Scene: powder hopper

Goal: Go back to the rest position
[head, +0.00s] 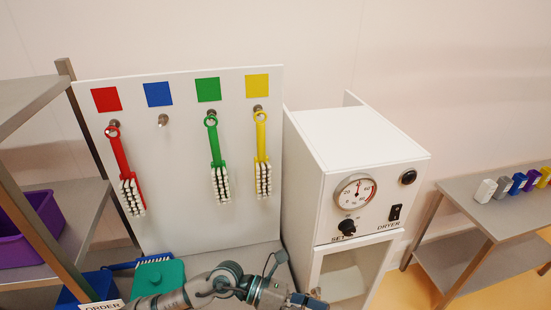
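My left arm crosses the bottom of the head view, and its gripper (306,299) is low in front of the dryer. The gripper is partly cut off by the frame edge, so I cannot tell if it is open or holds anything. My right gripper is not in view. A white board (180,130) carries a red brush (122,165), a green brush (216,155) and a yellow brush (262,150) on pegs under matching squares. The peg (163,120) under the blue square (158,94) is empty. A blue brush (130,265) lies below the board.
A green item (160,277) lies beneath the board, close to my arm. The white dryer (350,150) with its dial stands right of the board. A purple bin (30,230) sits on the left rack. A metal table (505,215) at right carries several small coloured blocks.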

